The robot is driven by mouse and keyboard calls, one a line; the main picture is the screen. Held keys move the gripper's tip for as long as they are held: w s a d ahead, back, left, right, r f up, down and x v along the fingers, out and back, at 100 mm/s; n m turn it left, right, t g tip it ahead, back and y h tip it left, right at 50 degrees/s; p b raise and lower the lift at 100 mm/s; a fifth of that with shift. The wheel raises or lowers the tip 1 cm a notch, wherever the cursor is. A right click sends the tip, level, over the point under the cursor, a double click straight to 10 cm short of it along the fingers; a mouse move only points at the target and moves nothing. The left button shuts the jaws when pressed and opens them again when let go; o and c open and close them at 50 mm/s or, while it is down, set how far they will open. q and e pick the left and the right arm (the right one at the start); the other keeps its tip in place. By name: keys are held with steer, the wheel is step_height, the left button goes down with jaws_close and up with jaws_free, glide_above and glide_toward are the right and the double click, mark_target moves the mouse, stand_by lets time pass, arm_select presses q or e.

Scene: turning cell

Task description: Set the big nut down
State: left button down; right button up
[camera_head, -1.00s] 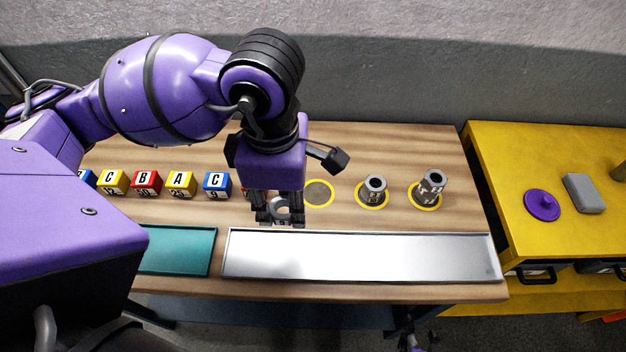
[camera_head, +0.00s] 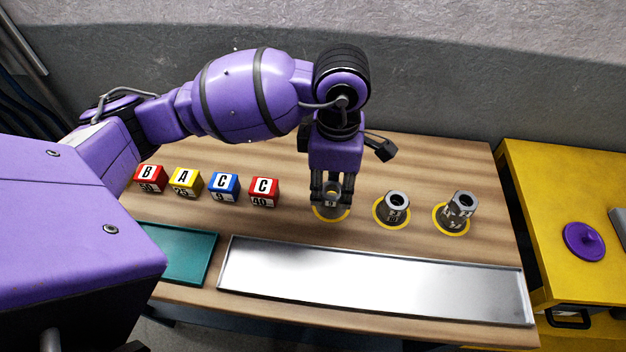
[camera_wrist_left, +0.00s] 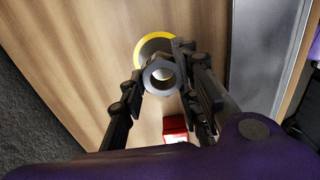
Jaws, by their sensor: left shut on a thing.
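The big nut (camera_head: 331,200) is a grey hollow part with a dark label. It sits between the fingers of my left gripper (camera_head: 331,193), which is shut on it. In the head view the nut is over the leftmost yellow-ringed spot (camera_head: 332,218) on the wooden bench. In the left wrist view the nut (camera_wrist_left: 149,80) shows its ring-like top, with the yellow ring (camera_wrist_left: 141,50) partly hidden beyond it. Whether the nut touches the bench is hard to tell. My right gripper is not in view.
Two more grey hollow parts (camera_head: 395,210) (camera_head: 459,215) stand on yellow-ringed spots to the right. Lettered cubes (camera_head: 223,187) line the left. A shiny metal tray (camera_head: 370,286) and a teal tray (camera_head: 180,256) lie in front. A yellow cabinet (camera_head: 560,190) stands at right.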

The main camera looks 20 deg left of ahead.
mark_target(333, 187)
arm_select(q)
steer(key=shift+w+f, duration=0.2)
steer(key=shift+f, duration=1.45)
steer(key=shift+f, duration=0.2)
steer(key=c, duration=1.3)
jaws_free()
step_height(333, 187, up, 12)
steer(key=shift+r, duration=0.25)
